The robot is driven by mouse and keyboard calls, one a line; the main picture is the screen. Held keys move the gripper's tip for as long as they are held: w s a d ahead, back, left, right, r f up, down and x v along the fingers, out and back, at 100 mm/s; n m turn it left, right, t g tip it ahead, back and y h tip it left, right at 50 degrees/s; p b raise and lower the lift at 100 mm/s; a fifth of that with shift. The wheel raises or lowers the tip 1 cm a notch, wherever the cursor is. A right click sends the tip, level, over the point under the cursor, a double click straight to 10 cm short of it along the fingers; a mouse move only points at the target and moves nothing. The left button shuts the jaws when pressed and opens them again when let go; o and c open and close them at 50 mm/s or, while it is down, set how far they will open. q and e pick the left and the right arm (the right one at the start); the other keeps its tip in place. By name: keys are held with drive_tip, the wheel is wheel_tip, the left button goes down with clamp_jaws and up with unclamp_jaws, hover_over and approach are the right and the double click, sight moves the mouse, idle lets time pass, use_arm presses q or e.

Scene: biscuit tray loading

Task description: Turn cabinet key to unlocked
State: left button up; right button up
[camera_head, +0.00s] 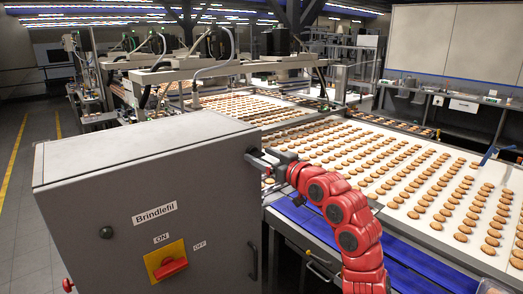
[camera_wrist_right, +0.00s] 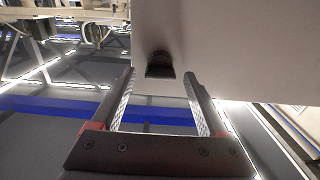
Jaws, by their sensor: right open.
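The grey cabinet (camera_head: 100,235) stands at the left front in the head view, with a "Brindlefil" label on its front. My right gripper (camera_head: 262,158) is at the cabinet's right side, near the top. In the right wrist view my right gripper (camera_wrist_right: 160,76) is open, with one finger on each side of a small dark key-like piece (camera_wrist_right: 160,70). That piece sticks out from the pale cabinet panel (camera_wrist_right: 235,50). I see a gap on both sides, so it is not gripped. Its turned position is hard to tell. My left gripper is not in view.
A red switch on a yellow plate (camera_head: 155,255) with ON and OFF labels is on the cabinet front, and a dark handle (camera_head: 253,262) is at its right edge. A conveyor (camera_head: 400,230) with rows of biscuits lies right of the cabinet, behind a blue strip (camera_head: 330,236).

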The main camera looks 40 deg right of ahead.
drive_tip(key=shift+w, duration=0.3)
